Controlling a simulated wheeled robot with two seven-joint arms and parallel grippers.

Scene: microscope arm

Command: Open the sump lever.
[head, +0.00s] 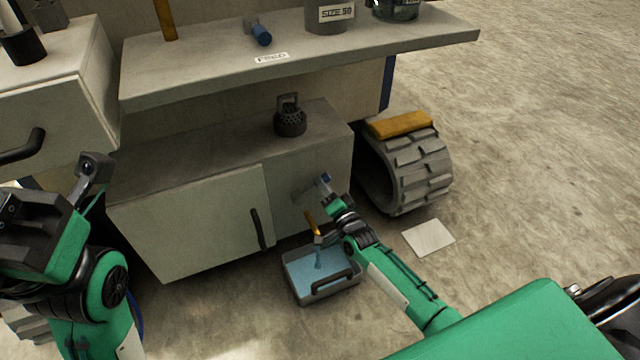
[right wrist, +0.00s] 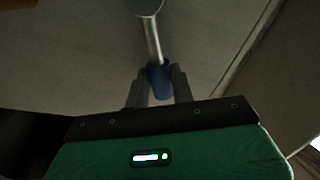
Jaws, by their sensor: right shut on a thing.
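The sump lever is a grey metal bar (head: 308,190) with a blue grip (head: 326,178), on the right part of the low cabinet's front. In the right wrist view its metal stem (right wrist: 152,40) runs down to the blue grip (right wrist: 158,78). My right gripper (right wrist: 160,88) is shut on that grip, with a finger on either side. In the head view the right gripper (head: 333,193) reaches the lever from the lower right. My left gripper (head: 92,172) is at the left, away from the lever; its jaw opening is unclear.
Below the lever an orange-handled spout (head: 311,222) hangs over a grey tray (head: 309,298) of blue liquid on the floor. A cabinet door with a dark handle (head: 258,229) is to the left. A tracked wheel (head: 425,165) and a white sheet (head: 428,237) are to the right.

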